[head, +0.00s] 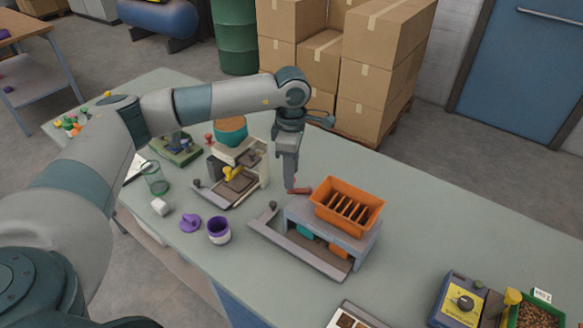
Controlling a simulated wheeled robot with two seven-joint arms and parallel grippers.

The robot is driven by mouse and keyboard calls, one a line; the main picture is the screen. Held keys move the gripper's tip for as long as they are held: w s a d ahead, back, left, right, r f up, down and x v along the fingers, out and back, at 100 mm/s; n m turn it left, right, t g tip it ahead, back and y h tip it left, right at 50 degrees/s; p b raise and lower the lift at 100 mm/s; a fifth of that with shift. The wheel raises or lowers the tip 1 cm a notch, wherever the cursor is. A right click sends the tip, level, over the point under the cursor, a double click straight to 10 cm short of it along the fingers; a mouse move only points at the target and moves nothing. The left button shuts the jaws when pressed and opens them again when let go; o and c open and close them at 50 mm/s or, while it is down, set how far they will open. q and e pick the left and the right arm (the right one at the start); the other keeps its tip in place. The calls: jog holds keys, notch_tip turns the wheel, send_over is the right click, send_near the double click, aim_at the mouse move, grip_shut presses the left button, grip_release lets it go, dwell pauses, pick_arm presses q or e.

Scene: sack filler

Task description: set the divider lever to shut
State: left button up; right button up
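The divider (330,235) is a grey box on the bench with an orange slotted hopper (347,206) on top. Teal and orange parts show inside its open front, above a grey tray. A short reddish-brown lever (301,190) sticks out at the hopper's upper left. My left gripper (290,187) points down with its tips right beside the lever's left end. The picture is too small to tell whether they touch it or whether the fingers are open or shut. My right gripper is out of view.
A second device with a yellow handle (233,173) stands left of the divider. A purple cup (218,231), a purple lid (190,223) and a white piece (160,206) lie front left. A blue box with a dial (461,301) is at the right.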

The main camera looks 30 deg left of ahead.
pick_arm(q)
jog(key=shift+c, duration=0.6)
grip_shut()
